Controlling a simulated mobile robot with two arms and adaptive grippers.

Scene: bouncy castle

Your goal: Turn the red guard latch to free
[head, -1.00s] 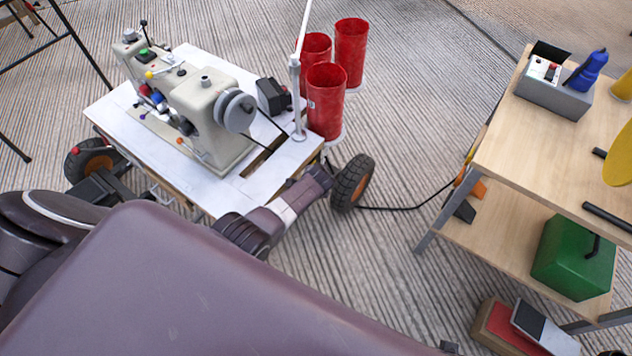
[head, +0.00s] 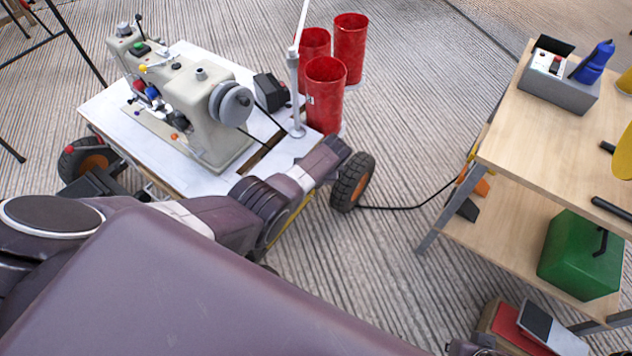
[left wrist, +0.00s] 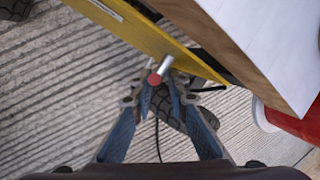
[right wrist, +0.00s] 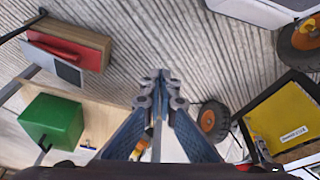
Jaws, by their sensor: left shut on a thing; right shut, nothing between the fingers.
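A red-ended metal pin (left wrist: 155,79), which looks like the guard latch, sticks out by the yellow panel (left wrist: 150,38) under the cart top in the left wrist view. My left gripper (left wrist: 160,88) is shut on this red latch, its fingers on both sides of the pin. In the head view my left arm hides that spot. The yellow panel also shows in the right wrist view (right wrist: 283,114), with a label on it. My right gripper (right wrist: 162,82) is shut and empty, over the floor between the cart and the shelf.
A sewing machine (head: 190,100) stands on the white-topped cart (head: 205,183), with red cylinders (head: 325,95) beside it. A wheel (head: 352,182) and a cable (head: 405,207) lie near my left arm. A wooden shelf (head: 530,130) with a green box (head: 580,253) stands right.

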